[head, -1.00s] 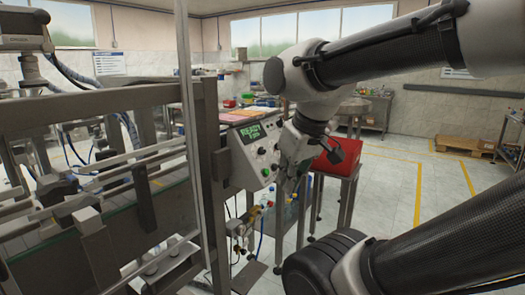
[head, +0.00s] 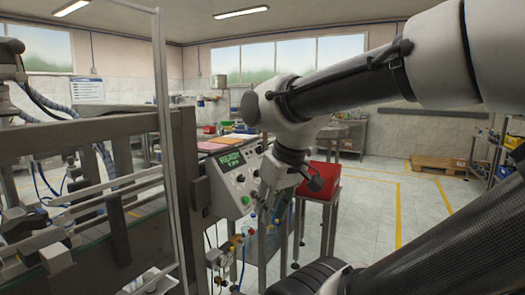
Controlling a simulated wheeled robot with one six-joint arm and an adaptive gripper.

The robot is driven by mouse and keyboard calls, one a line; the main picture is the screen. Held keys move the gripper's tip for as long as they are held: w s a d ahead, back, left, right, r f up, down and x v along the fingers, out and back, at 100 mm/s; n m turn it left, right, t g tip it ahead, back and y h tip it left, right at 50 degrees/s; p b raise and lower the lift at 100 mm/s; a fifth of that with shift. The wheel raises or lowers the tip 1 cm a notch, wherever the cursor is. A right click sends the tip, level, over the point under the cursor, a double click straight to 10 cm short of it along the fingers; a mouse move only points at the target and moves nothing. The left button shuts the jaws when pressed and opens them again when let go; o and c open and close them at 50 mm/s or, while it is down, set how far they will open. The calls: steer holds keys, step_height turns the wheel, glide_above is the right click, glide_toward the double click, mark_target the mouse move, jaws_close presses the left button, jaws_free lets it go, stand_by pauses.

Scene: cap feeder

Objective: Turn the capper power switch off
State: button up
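The grey capper control panel (head: 229,196) stands at the middle, left of my gripper. Its display (head: 231,160) is lit green and reads READY, with a smaller line below. Several small knobs and buttons sit on the panel face, including a green button (head: 245,200). I cannot tell which one is the power switch or how it is set. My gripper (head: 265,208) points down just right of the panel's right edge. Its fingers are small and dark, and I cannot tell whether they are open or touching the panel.
The capper's metal frame and rails (head: 120,170) fill the left. A red bin (head: 322,180) sits on a stand behind my gripper. Valves and hoses (head: 225,255) hang below the panel. Open floor (head: 380,215) with yellow lines lies at the right.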

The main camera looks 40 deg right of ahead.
steer(key=d+f+m+g, duration=0.2)
steer(key=d+f+m, duration=0.1)
steer(key=d, duration=0.2)
steer(key=n+t+y, duration=0.1)
steer(key=n+t, duration=1.5)
steer(key=n, duration=2)
glide_toward(260, 150)
steer(key=w+d+r, duration=0.1)
steer(key=w, duration=0.7)
steer(key=shift+w, duration=0.2)
steer(key=shift+a, duration=0.1)
jaws_close()
